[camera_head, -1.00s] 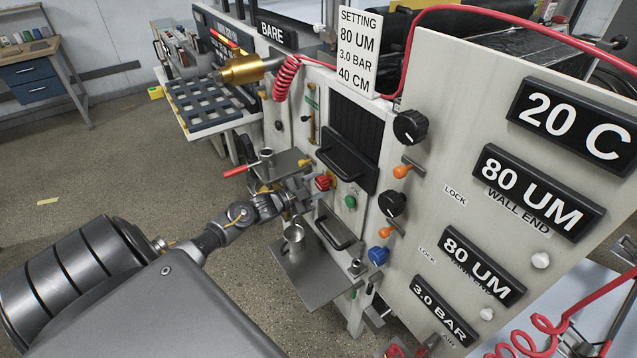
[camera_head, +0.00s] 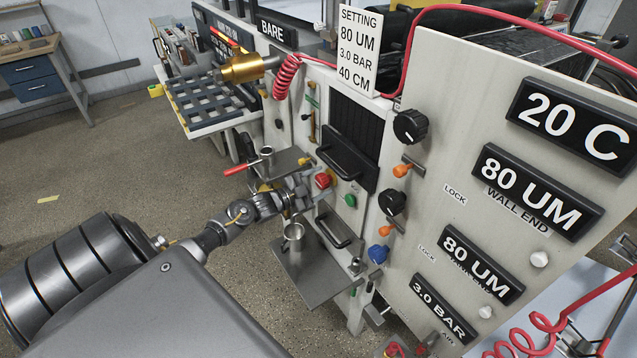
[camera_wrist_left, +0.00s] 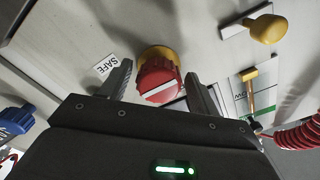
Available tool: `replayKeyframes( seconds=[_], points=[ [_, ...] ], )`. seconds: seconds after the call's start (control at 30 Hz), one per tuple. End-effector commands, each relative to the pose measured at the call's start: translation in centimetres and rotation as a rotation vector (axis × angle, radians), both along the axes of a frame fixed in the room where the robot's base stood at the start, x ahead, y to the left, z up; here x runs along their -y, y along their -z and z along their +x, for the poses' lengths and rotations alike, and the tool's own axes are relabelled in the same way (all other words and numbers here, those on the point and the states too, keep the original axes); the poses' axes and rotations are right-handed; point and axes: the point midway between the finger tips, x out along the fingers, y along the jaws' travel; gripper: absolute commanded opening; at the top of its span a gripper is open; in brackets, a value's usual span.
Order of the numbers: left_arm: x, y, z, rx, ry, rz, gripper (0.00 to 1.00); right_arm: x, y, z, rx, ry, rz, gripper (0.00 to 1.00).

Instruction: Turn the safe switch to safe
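The safe switch (camera_wrist_left: 157,84) is a red knob with a white line on a yellow base, seen in the left wrist view. A SAFE label (camera_wrist_left: 107,66) is left of it, and the white line slants slightly up to the right. My left gripper (camera_wrist_left: 160,70) is open, one finger on each side of the knob, with visible gaps. I cannot tell the depth of the fingertips along the knob. In the head view the red knob (camera_head: 323,181) shows at the tips of my left gripper (camera_head: 308,190). My right gripper is not in view.
Around the knob on the panel are a green button (camera_head: 350,200), a blue knob (camera_head: 378,254) and a black handle (camera_head: 345,158). A red-handled lever (camera_head: 240,169) and a metal shelf with a cup (camera_head: 312,275) stick out near my left gripper.

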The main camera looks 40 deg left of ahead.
Motion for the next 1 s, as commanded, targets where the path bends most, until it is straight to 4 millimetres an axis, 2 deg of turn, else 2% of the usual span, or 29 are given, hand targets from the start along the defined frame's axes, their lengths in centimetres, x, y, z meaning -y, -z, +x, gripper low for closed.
replayKeyframes(
  seconds=[0.37,0.47,0.8,1.0],
  points=[
    [0.0,0.1,-0.4,0.000,0.001,0.001,0.67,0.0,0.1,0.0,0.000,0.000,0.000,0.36],
    [-0.4,0.3,-1.5,-0.001,0.001,0.001,0.67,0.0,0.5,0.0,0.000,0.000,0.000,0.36],
    [-2.3,0.3,-7.8,-0.001,0.002,0.003,0.67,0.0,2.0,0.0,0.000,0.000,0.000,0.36],
    [-3.0,0.2,-9.9,0.000,0.001,0.001,0.67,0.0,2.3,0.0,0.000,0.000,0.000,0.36]
  ],
)
